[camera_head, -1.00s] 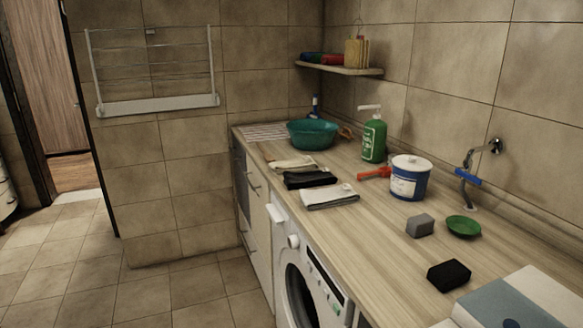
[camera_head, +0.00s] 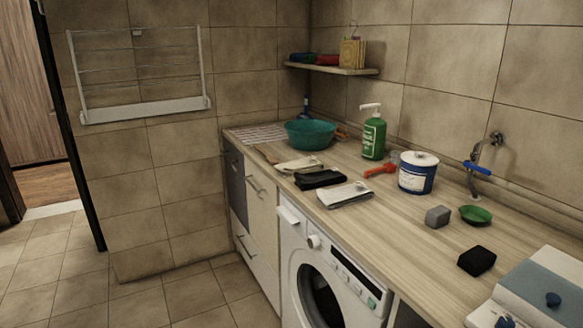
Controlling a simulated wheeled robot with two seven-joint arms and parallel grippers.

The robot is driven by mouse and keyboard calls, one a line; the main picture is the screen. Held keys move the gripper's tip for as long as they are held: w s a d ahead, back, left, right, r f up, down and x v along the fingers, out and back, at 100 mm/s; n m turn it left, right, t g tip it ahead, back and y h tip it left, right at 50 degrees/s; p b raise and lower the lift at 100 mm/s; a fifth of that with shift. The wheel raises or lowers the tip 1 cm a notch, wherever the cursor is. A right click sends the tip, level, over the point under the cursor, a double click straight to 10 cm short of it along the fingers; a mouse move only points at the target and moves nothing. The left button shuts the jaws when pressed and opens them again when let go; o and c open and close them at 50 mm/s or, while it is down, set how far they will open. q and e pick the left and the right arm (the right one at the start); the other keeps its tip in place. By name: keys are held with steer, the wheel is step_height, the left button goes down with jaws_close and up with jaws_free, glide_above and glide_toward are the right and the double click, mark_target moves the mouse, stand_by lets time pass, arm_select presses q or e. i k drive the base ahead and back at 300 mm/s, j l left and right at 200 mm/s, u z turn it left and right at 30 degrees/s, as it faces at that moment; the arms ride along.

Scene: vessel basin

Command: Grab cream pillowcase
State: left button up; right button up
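A folded cream cloth (camera_head: 299,164), which looks like the cream pillowcase, lies flat on the wooden counter in front of the teal basin. A folded black cloth (camera_head: 320,179) lies just nearer to me, close beside it. A folded whitish-grey cloth (camera_head: 344,195) lies nearer still, at the counter's front edge. Neither of my grippers is in view.
On the counter (camera_head: 400,232) stand a teal basin (camera_head: 310,134), a green pump bottle (camera_head: 373,137), a blue-white tub (camera_head: 417,174), a grey block (camera_head: 438,216), a green dish (camera_head: 475,214) and a black block (camera_head: 477,261). A washing machine (camera_head: 330,270) sits below.

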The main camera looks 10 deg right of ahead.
mark_target(309, 164)
steer(key=i+j+z, duration=0.15)
steer(key=j+z, duration=0.25)
steer(key=j, duration=0.4)
steer(key=j+z, duration=0.35)
steer(key=j, duration=0.5)
steer(key=i+j+z, duration=0.35)
steer(key=j, duration=0.25)
steer(key=i+j+z, duration=0.15)
steer(key=j, duration=0.2)
steer(key=i+j+z, duration=0.15)
steer(key=j, duration=0.2)
steer(key=i+j+z, duration=0.2)
steer(key=j, duration=0.2)
steer(key=i+j+z, duration=0.1)
steer(key=i+j, duration=0.15)
steer(key=j, duration=0.15)
steer(key=i+j+z, duration=0.15)
steer(key=j, duration=0.25)
steer(key=i, duration=0.1)
